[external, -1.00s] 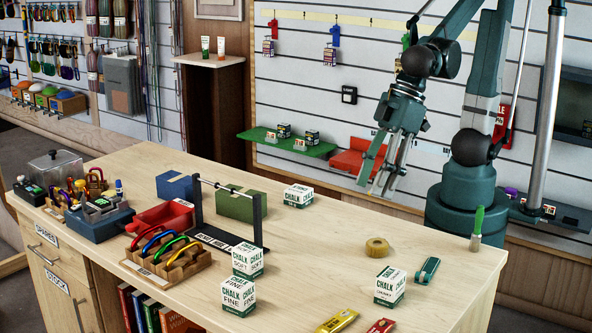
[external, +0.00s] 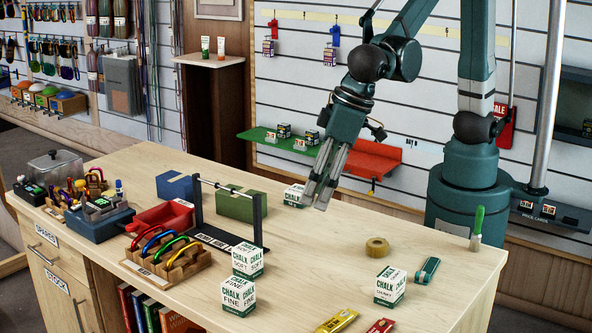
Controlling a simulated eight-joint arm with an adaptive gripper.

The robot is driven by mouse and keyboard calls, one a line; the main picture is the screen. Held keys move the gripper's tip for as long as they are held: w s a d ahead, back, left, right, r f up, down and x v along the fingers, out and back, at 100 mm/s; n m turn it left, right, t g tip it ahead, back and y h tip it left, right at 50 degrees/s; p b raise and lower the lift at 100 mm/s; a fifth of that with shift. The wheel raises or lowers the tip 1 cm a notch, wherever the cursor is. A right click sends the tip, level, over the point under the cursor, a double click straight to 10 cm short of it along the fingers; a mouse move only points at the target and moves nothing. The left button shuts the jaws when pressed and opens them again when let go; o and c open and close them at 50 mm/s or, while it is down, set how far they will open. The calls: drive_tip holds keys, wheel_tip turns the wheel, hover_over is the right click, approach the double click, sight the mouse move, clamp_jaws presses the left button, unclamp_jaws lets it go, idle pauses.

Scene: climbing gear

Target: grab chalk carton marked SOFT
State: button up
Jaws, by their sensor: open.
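The chalk carton marked SOFT (external: 247,262) is a white and green box near the front middle of the table. A further chalk carton (external: 293,196) stands at the back, partly behind my gripper. My gripper (external: 314,201) is open and empty, fingers pointing down, above the back of the table. It is behind and to the right of the SOFT carton, well apart from it.
A black bar stand (external: 258,220) and a wooden rack of coloured carabiners (external: 168,262) stand left of the SOFT carton. A tape roll (external: 377,246) and a green brush (external: 477,228) are at the right.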

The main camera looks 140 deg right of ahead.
drive_tip(key=w+d+f+m+g+p, duration=0.1)
drive_tip(key=w+d+f+m+p, duration=0.1)
drive_tip(key=w+d+m+p, duration=0.3)
drive_tip(key=m+g+h+p, duration=0.1)
drive_tip(key=p, duration=0.1)
approach(248, 249)
drive_tip(key=f, duration=0.2)
drive_tip(key=shift+w+d+f+m+g+p, duration=0.15)
drive_tip(key=shift+d+f+m+g+p, duration=0.2)
drive_tip(key=shift+d+f+m, duration=0.15)
drive_tip(key=shift+d, duration=0.1)
drive_tip(key=shift+h, duration=0.3)
drive_tip(key=shift+x, duration=1.3)
drive_tip(key=shift+p+x, duration=0.4)
drive_tip(key=shift+x, duration=2.2)
